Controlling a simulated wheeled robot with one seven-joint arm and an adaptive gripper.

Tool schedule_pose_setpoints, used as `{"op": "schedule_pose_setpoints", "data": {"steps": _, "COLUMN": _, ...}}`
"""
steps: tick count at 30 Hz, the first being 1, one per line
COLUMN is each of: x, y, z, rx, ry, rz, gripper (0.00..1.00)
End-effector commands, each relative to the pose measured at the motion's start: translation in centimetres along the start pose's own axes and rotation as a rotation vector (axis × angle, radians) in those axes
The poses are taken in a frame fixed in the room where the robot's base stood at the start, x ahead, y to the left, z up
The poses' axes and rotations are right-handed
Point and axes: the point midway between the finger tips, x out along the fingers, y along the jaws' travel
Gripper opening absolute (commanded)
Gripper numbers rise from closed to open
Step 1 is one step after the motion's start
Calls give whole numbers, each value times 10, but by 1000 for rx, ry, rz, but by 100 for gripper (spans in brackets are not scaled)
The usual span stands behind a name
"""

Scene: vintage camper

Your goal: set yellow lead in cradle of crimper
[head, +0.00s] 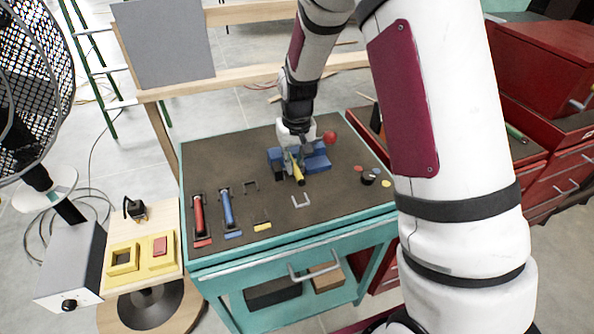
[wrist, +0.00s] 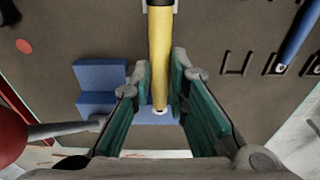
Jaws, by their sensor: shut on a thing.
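The yellow lead (head: 295,165) is in my gripper (head: 298,150), above the blue crimper (head: 318,160) on the dark bench top. In the wrist view the yellow lead (wrist: 159,55) runs lengthwise between the green-padded fingers of my gripper (wrist: 160,88), which are shut on it. Its lower end overlaps the blue crimper (wrist: 98,88) in that view. I cannot tell whether the lead touches the cradle, which the fingers and lead partly hide. The crimper's red lever knob (head: 330,137) stands at its right; the knob (wrist: 10,135) is at lower left in the wrist view.
A red lead (head: 199,215) and a blue lead (head: 227,207) lie in holders at the bench's left. Small coloured discs (head: 368,178) lie at right. The bench's front edge is clear.

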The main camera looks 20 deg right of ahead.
Motion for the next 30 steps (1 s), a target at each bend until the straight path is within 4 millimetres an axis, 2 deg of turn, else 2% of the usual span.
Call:
{"op": "schedule_pose_setpoints", "data": {"steps": 11, "x": 2, "y": 0, "z": 0, "rx": 0, "ry": 0, "rz": -1, "gripper": 0}}
{"op": "schedule_pose_setpoints", "data": {"steps": 30, "x": 50, "y": 0, "z": 6, "rx": 0, "ry": 0, "rz": -1, "gripper": 0}}
